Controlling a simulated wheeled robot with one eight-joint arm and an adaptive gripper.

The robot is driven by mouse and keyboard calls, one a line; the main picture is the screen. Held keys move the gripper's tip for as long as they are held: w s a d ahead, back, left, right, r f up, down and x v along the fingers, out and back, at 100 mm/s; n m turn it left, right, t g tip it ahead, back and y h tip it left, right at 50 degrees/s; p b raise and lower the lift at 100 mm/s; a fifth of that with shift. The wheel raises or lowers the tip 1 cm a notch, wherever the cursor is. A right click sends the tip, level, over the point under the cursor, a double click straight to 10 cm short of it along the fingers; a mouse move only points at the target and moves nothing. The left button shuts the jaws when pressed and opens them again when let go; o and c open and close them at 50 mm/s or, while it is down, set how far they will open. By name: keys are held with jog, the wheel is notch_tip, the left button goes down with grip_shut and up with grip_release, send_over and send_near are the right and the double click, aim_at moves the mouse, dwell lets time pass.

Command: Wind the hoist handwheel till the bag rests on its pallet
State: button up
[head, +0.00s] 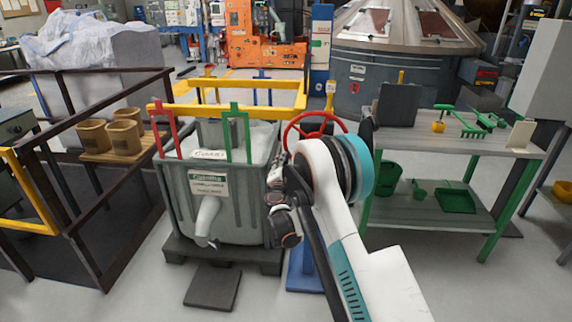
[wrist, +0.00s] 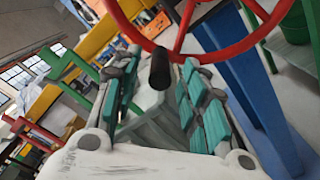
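The red handwheel (head: 318,124) stands on a blue post, partly hidden by my arm in the head view. Its rim and spokes cross the top of the wrist view (wrist: 215,52). A black crank knob (wrist: 160,70) on the wheel points towards my gripper (wrist: 161,66). My gripper is open, with one finger on each side of the knob and visible gaps between. The large grey-green bag (head: 225,190), with a label and a white spout, sits low over the dark pallet (head: 188,250). I cannot tell whether its underside touches the pallet.
Yellow bars (head: 235,109) with red and green strap loops surround the bag's top. A brown railing (head: 70,180) and a board with buckets (head: 125,140) are left. A green-legged bench (head: 455,140) with tools stands right. A dark block (head: 212,287) lies on the floor in front.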

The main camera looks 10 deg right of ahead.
jog(key=shift+b+x, duration=0.3)
jog(key=shift+x, duration=1.35)
grip_shut()
